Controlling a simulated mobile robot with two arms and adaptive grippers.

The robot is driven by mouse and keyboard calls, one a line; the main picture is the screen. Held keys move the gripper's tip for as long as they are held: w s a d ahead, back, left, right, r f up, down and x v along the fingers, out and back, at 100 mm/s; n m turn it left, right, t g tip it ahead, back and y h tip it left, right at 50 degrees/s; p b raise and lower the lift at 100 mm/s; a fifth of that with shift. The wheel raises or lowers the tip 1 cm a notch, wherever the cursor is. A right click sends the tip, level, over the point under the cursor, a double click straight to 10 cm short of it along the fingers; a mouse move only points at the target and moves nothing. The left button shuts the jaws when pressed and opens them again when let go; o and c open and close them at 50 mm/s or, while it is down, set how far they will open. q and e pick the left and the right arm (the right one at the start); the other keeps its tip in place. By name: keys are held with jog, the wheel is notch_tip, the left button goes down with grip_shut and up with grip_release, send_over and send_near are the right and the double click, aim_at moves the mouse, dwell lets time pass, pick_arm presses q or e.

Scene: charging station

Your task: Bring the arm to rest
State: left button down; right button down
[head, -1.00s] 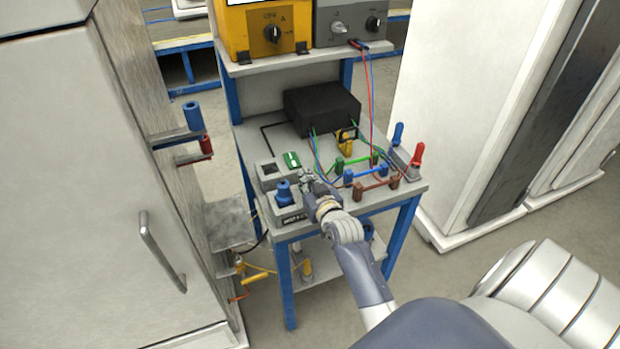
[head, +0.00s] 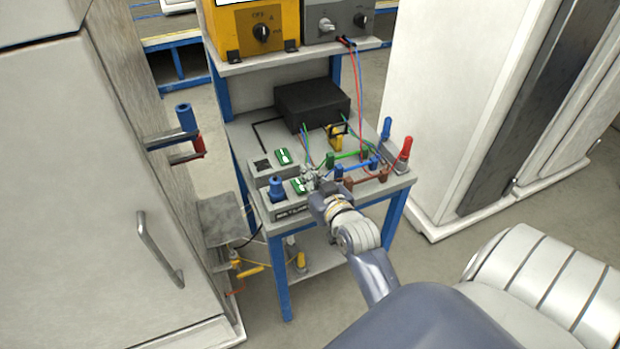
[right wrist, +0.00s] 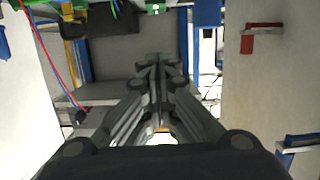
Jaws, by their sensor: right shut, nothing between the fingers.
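My right arm reaches in from the lower right in the head view. Its gripper (head: 311,178) is over the front of the workbench (head: 345,206), just right of a small green-topped piece (head: 299,186). The right wrist view shows its two fingers (right wrist: 155,62) brought together with nothing between them. I cannot tell in the head view whether the fingertips touch anything. My left gripper is not in view.
A blue plug (head: 277,188) stands at the bench's front left, with another green piece (head: 284,156) behind. Green, blue and brown bridges with cables lie right of the gripper. A black box (head: 312,104) is behind. White cabinets flank the bench.

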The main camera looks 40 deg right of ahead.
jog(key=shift+s+a+r, duration=0.1)
jog(key=shift+s, duration=0.15)
dwell(0.4)
